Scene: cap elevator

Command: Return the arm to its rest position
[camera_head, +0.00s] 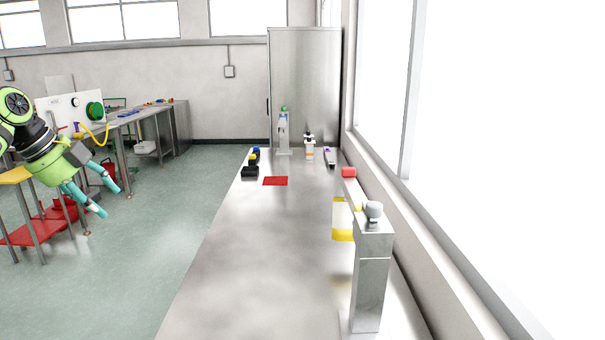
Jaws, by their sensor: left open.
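My left arm is green and black and comes in from the left edge. Its gripper (113,202) has teal fingers that are spread apart with nothing between them. It hangs over the open floor, left of the long metal counter (235,265) and well clear of it. My right gripper does not show in this view.
On the counter stand a red mat (275,181), a black item (250,171), a bottle with a green top (283,132), an orange-and-white bottle (309,150) and a metal post (371,280) with a grey knob. A workbench (150,112) stands behind my arm. Green floor lies between.

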